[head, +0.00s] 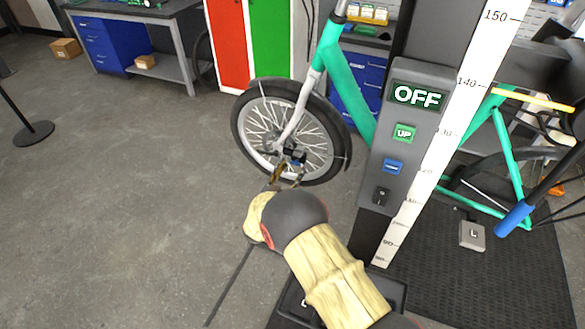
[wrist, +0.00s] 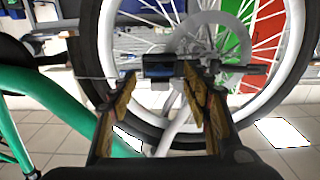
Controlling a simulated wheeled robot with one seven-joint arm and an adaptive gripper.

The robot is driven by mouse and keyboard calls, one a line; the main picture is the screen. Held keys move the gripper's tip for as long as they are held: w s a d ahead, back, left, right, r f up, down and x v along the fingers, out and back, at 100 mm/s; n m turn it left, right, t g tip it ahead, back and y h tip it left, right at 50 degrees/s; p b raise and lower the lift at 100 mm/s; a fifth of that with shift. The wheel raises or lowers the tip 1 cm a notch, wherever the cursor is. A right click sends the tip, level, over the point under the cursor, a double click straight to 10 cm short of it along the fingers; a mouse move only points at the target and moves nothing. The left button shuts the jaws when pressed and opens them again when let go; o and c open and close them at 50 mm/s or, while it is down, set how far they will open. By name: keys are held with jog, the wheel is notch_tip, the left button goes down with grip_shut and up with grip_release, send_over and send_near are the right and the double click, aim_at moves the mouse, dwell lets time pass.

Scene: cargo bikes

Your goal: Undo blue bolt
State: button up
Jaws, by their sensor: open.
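The blue bolt (wrist: 159,65) is a dark blue block at the hub of the bike's front wheel, in the upper middle of the wrist view. It shows small and partly hidden at the hub in the head view (head: 298,160). My gripper (wrist: 160,80) is open, with its worn yellow-brown fingers to the left and right of the bolt in the picture. In the head view my gripper (head: 287,174) is right at the wheel hub. I cannot tell whether the fingertips touch the bolt or stop just short of it.
The front wheel (head: 240,130) and teal frame (head: 329,48) stand just beyond my gripper. A grey control post (head: 382,165) reading OFF stands close on the right, with a white height scale (head: 440,130). The grey floor on the left is mostly clear.

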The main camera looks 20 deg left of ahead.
jog(key=s, duration=1)
jog(key=shift+s+a, duration=0.25)
jog(key=shift+a, duration=0.15)
jog(key=shift+f, duration=0.1)
